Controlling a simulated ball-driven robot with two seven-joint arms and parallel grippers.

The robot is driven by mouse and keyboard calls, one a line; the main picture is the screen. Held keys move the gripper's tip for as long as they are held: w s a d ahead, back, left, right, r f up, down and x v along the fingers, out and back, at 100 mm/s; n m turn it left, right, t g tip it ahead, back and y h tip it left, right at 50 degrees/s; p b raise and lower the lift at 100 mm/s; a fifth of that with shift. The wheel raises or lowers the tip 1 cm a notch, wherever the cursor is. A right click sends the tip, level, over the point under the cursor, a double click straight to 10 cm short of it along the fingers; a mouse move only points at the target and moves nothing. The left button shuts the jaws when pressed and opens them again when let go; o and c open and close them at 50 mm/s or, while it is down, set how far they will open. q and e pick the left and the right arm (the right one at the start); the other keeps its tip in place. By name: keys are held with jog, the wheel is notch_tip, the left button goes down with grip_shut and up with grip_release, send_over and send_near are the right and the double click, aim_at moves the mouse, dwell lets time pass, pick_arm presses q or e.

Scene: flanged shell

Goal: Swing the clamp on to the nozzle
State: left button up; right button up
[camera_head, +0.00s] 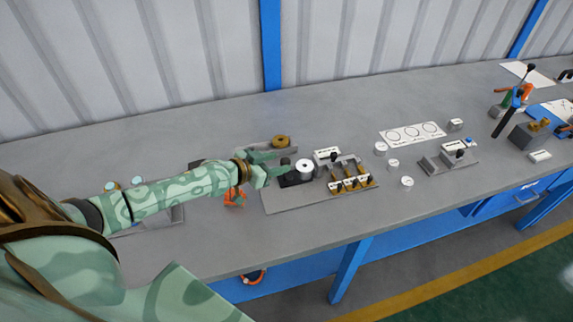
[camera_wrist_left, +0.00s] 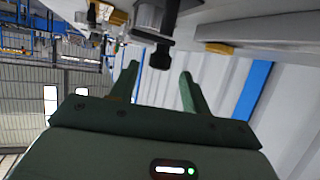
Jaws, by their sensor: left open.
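My left gripper (camera_head: 274,164) reaches in from the left, over the grey plate on the bench. Its fingers are open and point at a small black knob (camera_head: 285,161) beside a white-topped cylinder (camera_head: 304,166). In the left wrist view the black knob (camera_wrist_left: 161,56) hangs from a grey part and shows between the two open fingertips (camera_wrist_left: 160,76); I cannot tell whether they touch it. Brass-coloured fittings (camera_head: 350,183) stand in a row on the plate. I cannot tell for sure which parts are the clamp and the nozzle. My right gripper is out of view.
The grey plate (camera_head: 285,200) lies near the bench's front edge. A brass-coloured ring (camera_head: 281,141) is behind my gripper, and an orange object (camera_head: 235,198) is below my wrist. Small white cylinders (camera_head: 393,163) stand to the right. The bench (camera_head: 200,250) is bare at front left.

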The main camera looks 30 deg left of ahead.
aim_at(282, 162)
pick_arm(q)
jog(key=b+x, duration=0.1)
jog(key=x, duration=0.2)
jog(key=shift+w+d+f, duration=0.1)
jog(key=shift+w+f, duration=0.1)
jog(key=shift+w, duration=0.1)
jog(key=shift+w+d, duration=0.1)
jog(key=shift+w, duration=0.15)
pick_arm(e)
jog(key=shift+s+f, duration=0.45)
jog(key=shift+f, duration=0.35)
